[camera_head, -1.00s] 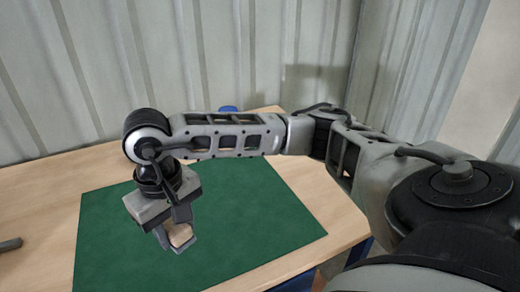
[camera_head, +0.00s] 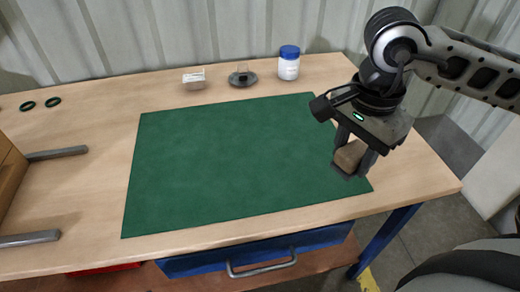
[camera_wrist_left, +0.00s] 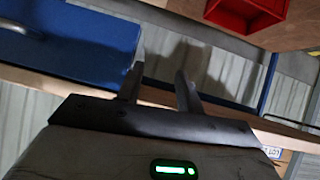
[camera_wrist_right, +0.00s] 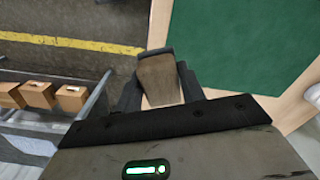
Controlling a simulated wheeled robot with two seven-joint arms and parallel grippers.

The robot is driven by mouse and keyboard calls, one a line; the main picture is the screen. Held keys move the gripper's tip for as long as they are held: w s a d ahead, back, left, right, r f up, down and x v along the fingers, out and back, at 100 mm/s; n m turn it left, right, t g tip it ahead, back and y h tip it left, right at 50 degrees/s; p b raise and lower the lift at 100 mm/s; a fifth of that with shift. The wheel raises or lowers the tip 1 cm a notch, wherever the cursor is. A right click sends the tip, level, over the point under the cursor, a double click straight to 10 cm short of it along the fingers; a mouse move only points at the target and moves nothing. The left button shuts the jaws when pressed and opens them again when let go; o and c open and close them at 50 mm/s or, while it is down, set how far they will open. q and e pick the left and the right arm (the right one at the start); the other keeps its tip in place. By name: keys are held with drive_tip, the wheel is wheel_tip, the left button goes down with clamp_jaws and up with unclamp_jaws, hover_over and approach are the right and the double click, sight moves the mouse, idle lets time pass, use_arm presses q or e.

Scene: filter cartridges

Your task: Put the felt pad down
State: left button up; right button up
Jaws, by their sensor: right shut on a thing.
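The felt pad (camera_head: 350,154) is a tan-brown block held in my right gripper (camera_head: 354,160), above the right front part of the green mat (camera_head: 225,160) in the head view. In the right wrist view the pad (camera_wrist_right: 160,80) sits between the two fingers of my right gripper (camera_wrist_right: 160,88), which is shut on it. The pad's height above the mat is hard to judge. My left gripper (camera_wrist_left: 160,82) shows only in the left wrist view, with its fingers apart and nothing between them.
A white jar with a blue lid (camera_head: 289,63), a dark round dish (camera_head: 242,78) and a small pale box (camera_head: 194,79) stand behind the mat. Black rings (camera_head: 40,103) and grey bars (camera_head: 57,153) lie at the left. The mat is bare. A blue drawer (camera_head: 258,252) is below.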

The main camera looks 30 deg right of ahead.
drive_tip(key=w+a+f+p, duration=0.2)
drive_tip(key=w+a+f, duration=0.15)
drive_tip(key=w, duration=0.45)
hover_over(289, 170)
drive_tip(key=s, duration=0.1)
wheel_tip(289, 170, down, 4)
drive_tip(key=shift+s+f, duration=0.15)
drive_tip(key=shift+f, duration=0.1)
drive_tip(key=shift+w+a+f, duration=0.1)
drive_tip(key=shift+w+f, duration=0.45)
drive_tip(key=shift+f, duration=0.2)
wheel_tip(289, 170, down, 2)
drive_tip(key=shift+f+p, duration=0.15)
drive_tip(key=shift+p, duration=0.3)
drive_tip(key=shift+f, duration=0.6)
drive_tip(key=o, duration=0.9)
drive_tip(key=shift+o, duration=0.7)
drive_tip(key=shift+r, duration=0.4)
use_arm(q)
drive_tip(key=shift+s+a+r+b, duration=0.15)
drive_tip(key=shift+a+r+b, duration=0.1)
drive_tip(key=shift+b, duration=0.35)
use_arm(e)
wheel_tip(289, 170, up, 12)
drive_tip(key=shift+f, duration=0.15)
